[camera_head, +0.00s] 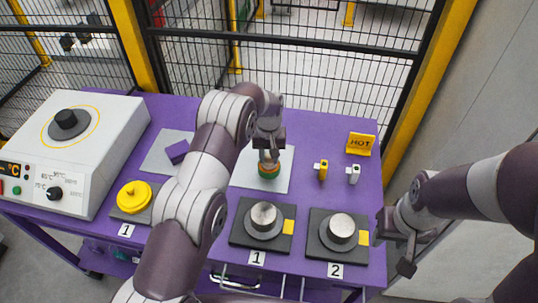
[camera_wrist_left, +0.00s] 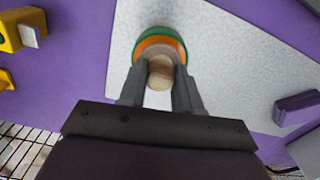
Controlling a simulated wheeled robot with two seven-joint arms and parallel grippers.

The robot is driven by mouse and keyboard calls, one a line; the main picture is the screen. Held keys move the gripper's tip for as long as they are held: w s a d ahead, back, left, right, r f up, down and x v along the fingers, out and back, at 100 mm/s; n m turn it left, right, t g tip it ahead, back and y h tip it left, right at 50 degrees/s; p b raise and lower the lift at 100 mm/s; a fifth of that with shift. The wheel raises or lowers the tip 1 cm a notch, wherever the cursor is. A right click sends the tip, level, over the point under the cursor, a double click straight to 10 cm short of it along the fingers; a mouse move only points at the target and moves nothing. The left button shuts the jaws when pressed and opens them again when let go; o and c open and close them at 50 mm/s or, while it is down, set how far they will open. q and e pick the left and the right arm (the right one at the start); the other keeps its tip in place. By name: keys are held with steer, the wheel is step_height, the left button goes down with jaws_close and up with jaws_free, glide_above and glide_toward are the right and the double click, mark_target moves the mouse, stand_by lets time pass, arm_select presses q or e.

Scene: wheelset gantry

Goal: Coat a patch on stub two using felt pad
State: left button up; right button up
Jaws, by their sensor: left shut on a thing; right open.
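The felt pad (camera_head: 269,171) is a round piece with a green rim, an orange layer and a wooden knob. It is on or just above a pale grey sheet (camera_head: 281,183). My left gripper (camera_head: 268,157) is shut on its knob from above. In the left wrist view, the fingers (camera_wrist_left: 160,82) flank the knob of the felt pad (camera_wrist_left: 160,42). Stub two (camera_head: 342,227) is a bare-looking metal cylinder on a dark plate with a yellow square, by the label 2. My right gripper (camera_head: 405,250) is open and empty, right of that plate beyond the table edge.
A similar stub one (camera_head: 264,217) stands left of stub two. A yellow lidded dish (camera_head: 134,196), a purple block (camera_head: 177,151) and a hotplate (camera_head: 70,150) are to the left. Mesh fencing stands behind.

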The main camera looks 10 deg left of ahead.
mark_target(269, 156)
stand_by(0.3)
arm_select(q)
step_height(269, 156, up, 7)
steer(key=p, duration=0.4)
steer(key=shift+p, duration=0.3)
steer(key=shift+w, duration=0.1)
stand_by(0.3)
